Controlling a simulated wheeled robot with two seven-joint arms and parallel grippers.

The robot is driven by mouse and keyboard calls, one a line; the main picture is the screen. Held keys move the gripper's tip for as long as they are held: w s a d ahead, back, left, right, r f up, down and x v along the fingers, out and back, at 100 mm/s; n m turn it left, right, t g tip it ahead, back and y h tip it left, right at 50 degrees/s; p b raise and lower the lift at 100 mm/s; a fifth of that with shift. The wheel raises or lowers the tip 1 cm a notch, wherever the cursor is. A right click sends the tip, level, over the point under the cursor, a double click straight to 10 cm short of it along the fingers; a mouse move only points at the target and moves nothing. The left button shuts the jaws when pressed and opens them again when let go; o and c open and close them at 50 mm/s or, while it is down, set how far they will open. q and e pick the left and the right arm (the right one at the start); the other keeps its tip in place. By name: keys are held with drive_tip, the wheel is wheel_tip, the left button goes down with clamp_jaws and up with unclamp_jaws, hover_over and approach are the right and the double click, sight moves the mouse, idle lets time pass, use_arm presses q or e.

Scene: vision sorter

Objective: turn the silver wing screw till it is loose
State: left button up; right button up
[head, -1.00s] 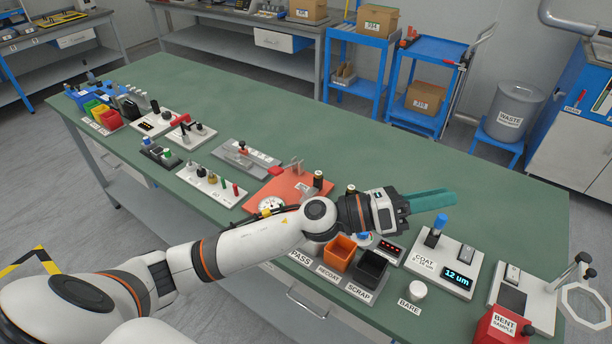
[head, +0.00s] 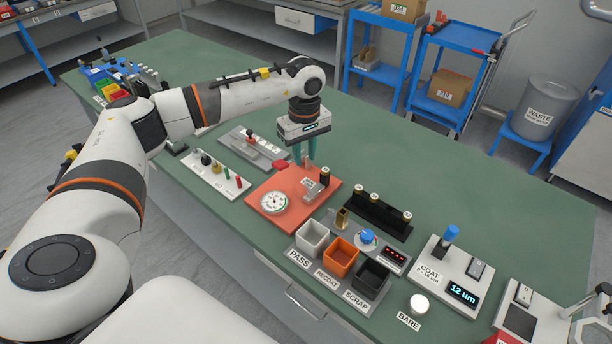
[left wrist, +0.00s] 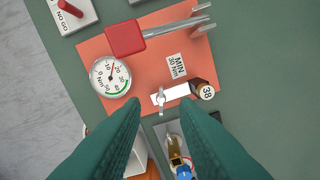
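The silver wing screw (left wrist: 161,98) shows in the left wrist view on a small pale block on the orange-red plate (left wrist: 100,62). A dark-and-tan cylinder (left wrist: 205,91) marked 38 sits at the block's right end. The plate also shows in the head view (head: 263,192), with the cylinder (head: 325,174) upright on it. My left gripper (head: 305,161) points down above the plate's far part. Its teal fingers are apart and empty. In the left wrist view their tips lie either side of the screw, not visibly touching it. My right gripper is out of view.
A round dial gauge (left wrist: 110,77) and a red-handled tool (left wrist: 126,38) are on the plate. Just right in the head view are a black rack (head: 375,214) with several posts and the white, orange and black bins (head: 341,250). The green table (head: 430,180) is clear behind.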

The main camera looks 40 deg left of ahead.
sight(310, 192)
use_arm(q)
wheel_tip(310, 192, down, 9)
drive_tip(key=shift+f+p, duration=0.1)
drive_tip(key=shift+p, duration=0.65)
clamp_jaws()
